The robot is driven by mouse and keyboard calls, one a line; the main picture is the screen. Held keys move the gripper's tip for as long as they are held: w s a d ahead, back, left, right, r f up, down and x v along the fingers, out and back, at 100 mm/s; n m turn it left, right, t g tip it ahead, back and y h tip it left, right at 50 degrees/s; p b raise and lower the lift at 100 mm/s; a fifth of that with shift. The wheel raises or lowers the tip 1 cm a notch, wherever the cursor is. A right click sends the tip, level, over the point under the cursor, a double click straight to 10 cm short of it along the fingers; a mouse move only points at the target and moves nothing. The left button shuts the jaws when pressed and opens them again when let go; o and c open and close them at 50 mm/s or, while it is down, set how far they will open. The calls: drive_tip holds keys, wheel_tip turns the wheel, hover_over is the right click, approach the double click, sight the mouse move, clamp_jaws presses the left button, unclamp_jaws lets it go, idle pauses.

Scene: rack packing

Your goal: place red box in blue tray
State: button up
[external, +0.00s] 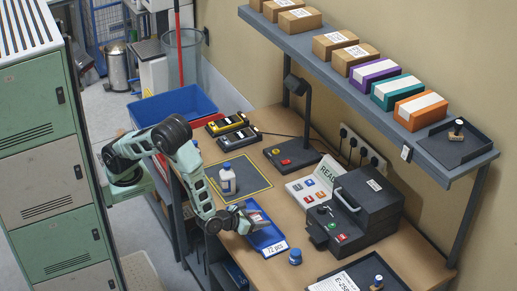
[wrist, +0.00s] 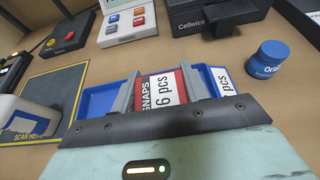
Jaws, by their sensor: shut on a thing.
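A red box with a white "6 pcs" label (wrist: 165,92) is between the two fingers of my gripper (wrist: 158,88) in the wrist view, and the fingers are shut on it. The external view shows my gripper (external: 243,217) over the blue tray (external: 262,239) at the table's front edge. The tray also shows in the wrist view (wrist: 96,101), around and behind the fingers, with a white label at its right end. The box's lower part is hidden, so I cannot tell whether it touches the tray floor.
A white bottle (external: 227,180) stands on a dark marked mat left of the tray. A small blue-capped jar (external: 295,257) stands close to the tray's right. A black label machine (external: 355,212) and a button panel (external: 313,183) are behind. A shelf with boxes overhangs the back.

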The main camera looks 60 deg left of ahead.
wheel_tip(320, 180, down, 3)
drive_tip(key=shift+f, duration=0.2)
drive_tip(key=shift+f+b, duration=0.4)
drive_tip(key=shift+f, duration=0.15)
drive_tip(key=shift+f, duration=0.1)
drive_tip(key=o, duration=1)
drive_tip(key=shift+r, duration=0.2)
